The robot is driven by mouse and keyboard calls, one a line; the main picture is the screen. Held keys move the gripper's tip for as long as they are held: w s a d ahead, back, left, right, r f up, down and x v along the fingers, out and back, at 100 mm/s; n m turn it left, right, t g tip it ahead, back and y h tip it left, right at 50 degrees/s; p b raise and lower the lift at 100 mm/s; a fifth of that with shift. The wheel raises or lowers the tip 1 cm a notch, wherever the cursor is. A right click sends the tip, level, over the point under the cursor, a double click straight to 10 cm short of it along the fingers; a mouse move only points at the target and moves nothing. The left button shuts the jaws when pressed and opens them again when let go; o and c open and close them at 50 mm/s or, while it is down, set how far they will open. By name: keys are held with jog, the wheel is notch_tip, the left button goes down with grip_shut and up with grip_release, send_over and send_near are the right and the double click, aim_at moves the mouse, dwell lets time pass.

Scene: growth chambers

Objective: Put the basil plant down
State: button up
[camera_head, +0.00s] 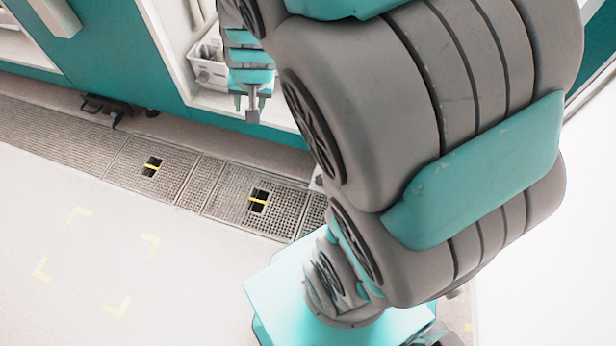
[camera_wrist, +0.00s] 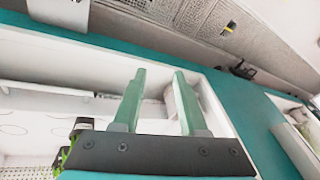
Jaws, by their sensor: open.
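My gripper (camera_wrist: 159,76) is open in the wrist view, its two green fingers apart with nothing held between them. It reaches over a white recessed shelf or bay (camera_wrist: 50,97) in the teal-fronted unit. A small dark and lime-green thing (camera_wrist: 68,147) shows at the lower left, beside and partly behind the gripper's dark palm; I cannot tell whether it is the basil plant. In the head view my gripper (camera_head: 252,102) is small, at the white opening of the unit, and no plant can be made out there.
A white bin (camera_head: 208,65) stands in the bay left of my gripper in the head view. The teal cabinet front (camera_head: 120,70) runs along the floor grating (camera_head: 175,172). The pale floor with yellow corner marks (camera_head: 95,260) is clear. My arm hides much of the right side.

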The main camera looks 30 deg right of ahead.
jog(key=s+r+n+g, duration=0.3)
jog(key=s, duration=0.9)
jog(key=s+r+n+g, duration=0.2)
jog(key=s+r+n, duration=0.1)
jog(key=s, duration=1)
jog(key=shift+a+g, duration=0.25)
jog(key=shift+g, duration=0.15)
notch_tip(320, 180, up, 6)
jog(key=p, duration=0.6)
jog(key=shift+d, duration=0.1)
